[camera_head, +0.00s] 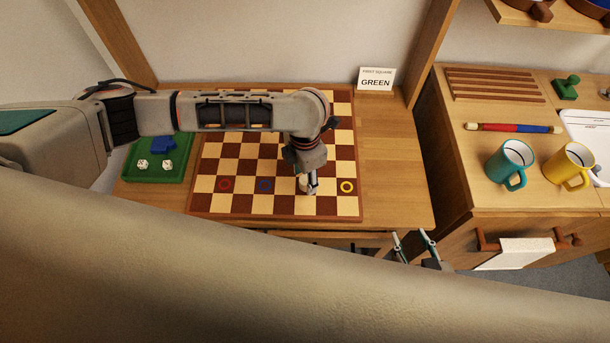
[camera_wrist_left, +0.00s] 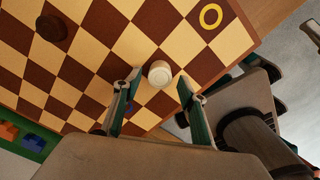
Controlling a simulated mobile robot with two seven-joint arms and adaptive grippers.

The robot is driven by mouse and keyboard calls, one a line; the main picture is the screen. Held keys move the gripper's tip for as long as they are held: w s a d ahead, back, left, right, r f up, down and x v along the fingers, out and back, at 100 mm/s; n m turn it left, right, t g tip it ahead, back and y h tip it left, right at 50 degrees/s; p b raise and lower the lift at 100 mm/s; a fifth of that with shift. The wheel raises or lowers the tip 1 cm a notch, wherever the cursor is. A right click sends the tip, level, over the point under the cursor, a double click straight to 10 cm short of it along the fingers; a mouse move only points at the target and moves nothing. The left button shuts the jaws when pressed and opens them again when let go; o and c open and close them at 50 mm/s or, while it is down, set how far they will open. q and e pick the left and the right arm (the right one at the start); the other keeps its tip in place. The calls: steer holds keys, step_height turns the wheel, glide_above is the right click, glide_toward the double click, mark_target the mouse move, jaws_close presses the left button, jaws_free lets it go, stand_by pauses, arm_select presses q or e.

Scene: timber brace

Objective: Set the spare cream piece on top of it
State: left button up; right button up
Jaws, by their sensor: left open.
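A cream piece (camera_wrist_left: 160,73) stands on the checkered board (camera_head: 208,208) near its front edge. I cannot tell whether it is one piece or a stack. My left gripper (camera_head: 311,188) is open above the board, and in the left wrist view its fingers stand apart on either side of the cream piece. In the head view the gripper partly hides the cream piece (camera_head: 303,184). My right gripper (camera_head: 413,240) is beyond the table's front edge, its fingers apart and empty. A dark brown piece (camera_wrist_left: 52,28) shows in the left wrist view; my left arm hides part of the board.
Red (camera_head: 225,184), blue (camera_head: 265,185) and yellow (camera_head: 347,186) rings mark board squares. A green tray (camera_head: 150,177) with dice and a blue object lies left. A sign (camera_head: 376,80) reads "FIRST SQUARE GREEN". Teal (camera_head: 509,162) and yellow (camera_head: 570,164) mugs stand on the right counter.

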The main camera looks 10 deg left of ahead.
mark_target(305, 180)
arm_select(q)
step_height(305, 180, up, 12)
steer(key=p, duration=0.1)
stand_by(0.8)
